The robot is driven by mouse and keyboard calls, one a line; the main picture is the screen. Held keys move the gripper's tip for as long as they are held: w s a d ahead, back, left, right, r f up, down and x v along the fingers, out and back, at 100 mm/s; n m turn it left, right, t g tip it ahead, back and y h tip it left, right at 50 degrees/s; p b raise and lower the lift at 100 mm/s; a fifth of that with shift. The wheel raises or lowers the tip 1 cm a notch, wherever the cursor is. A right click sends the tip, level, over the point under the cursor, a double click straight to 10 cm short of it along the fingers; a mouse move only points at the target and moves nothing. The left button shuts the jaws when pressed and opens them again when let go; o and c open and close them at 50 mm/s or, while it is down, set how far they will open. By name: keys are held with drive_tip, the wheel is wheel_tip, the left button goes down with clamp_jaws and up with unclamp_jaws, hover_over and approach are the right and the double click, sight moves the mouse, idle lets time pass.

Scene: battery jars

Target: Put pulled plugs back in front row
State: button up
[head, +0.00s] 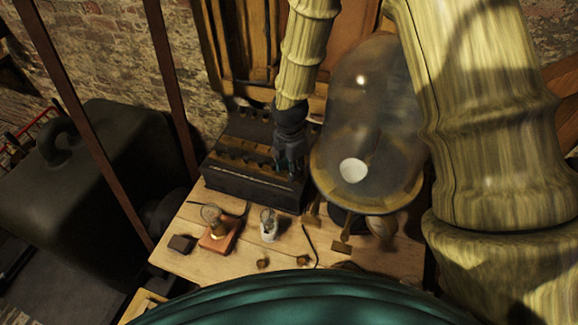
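A dark battery box (248,188) stands at the back of the wooden table. Its top has a brown strip with rows of small dark pieces, too small to tell plugs from openings. My gripper (291,168) points down over the right end of the box's front part. It hides that end. Whether its fingers are open or hold something cannot be made out. Two small brass-coloured pieces lie on the table in front: one left (262,263) and one right (303,260). They look like plugs, but are too small to be sure.
A large glass dome (370,110) on a wooden base stands close right of the box. A small instrument on a reddish base (218,236), a small glass jar (268,226) and a dark block (181,244) stand on the table (190,215). A thin wire lies near the right brass piece.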

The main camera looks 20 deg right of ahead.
wheel_tip(320, 180, up, 12)
idle(0.8)
